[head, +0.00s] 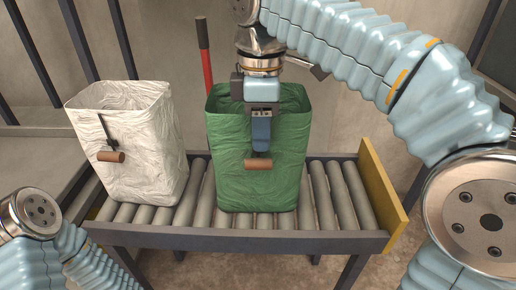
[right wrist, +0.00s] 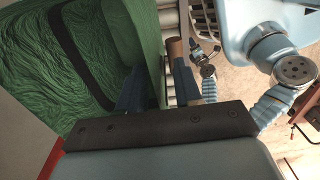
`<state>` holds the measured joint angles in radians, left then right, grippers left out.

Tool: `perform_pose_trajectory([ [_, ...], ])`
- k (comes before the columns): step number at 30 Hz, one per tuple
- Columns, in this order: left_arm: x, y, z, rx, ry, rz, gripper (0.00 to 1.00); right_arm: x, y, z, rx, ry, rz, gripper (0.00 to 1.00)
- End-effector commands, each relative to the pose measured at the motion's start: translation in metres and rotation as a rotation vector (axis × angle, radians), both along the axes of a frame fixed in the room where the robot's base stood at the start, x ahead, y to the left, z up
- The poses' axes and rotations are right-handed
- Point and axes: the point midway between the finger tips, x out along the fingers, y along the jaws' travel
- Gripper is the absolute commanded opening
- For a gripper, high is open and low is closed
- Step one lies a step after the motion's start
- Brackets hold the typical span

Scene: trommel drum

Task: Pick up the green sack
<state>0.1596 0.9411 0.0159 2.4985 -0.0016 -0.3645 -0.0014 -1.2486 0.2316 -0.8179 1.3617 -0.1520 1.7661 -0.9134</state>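The green sack (head: 285,135) stands upright and open-topped on the roller conveyor. A brown handle (head: 258,163) hangs at its front face. In the right wrist view the sack (right wrist: 95,60) fills the upper left, and the brown handle (right wrist: 176,50) shows just past the fingers.
A white sack (head: 140,150) with its own brown handle (head: 111,156) stands to the left on the conveyor (head: 325,195). A yellow end board (head: 383,195) closes the conveyor's right end. A red-gripped bar (head: 206,60) rises behind the green sack. Rollers right of it are bare.

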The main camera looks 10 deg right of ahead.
Motion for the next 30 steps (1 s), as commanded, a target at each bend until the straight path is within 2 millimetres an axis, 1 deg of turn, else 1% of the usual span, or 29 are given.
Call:
perform_pose_trajectory([
  [18,-0.0001,-0.0002,-0.0002,0.000,0.000,0.000,0.43,0.0001,0.0000,-0.0048,0.000,0.000,0.000,0.34],
  [19,-0.0001,-0.0002,-0.0002,0.000,0.000,0.000,0.43,0.0001,-0.0001,-0.0048,0.000,0.000,0.000,0.33],
  [25,-0.0001,-0.0002,-0.0002,0.000,0.000,0.000,0.43,0.0000,0.0000,-0.0047,0.000,0.000,0.000,0.02],
  [26,-0.0001,-0.0002,-0.0002,0.000,0.000,0.000,0.43,0.0000,0.0000,-0.0047,0.000,0.000,0.000,0.00],
  [30,-0.0001,-0.0002,-0.0002,0.000,0.000,0.000,0.43,0.0000,0.0000,-0.0047,0.000,0.000,0.000,0.00],
])
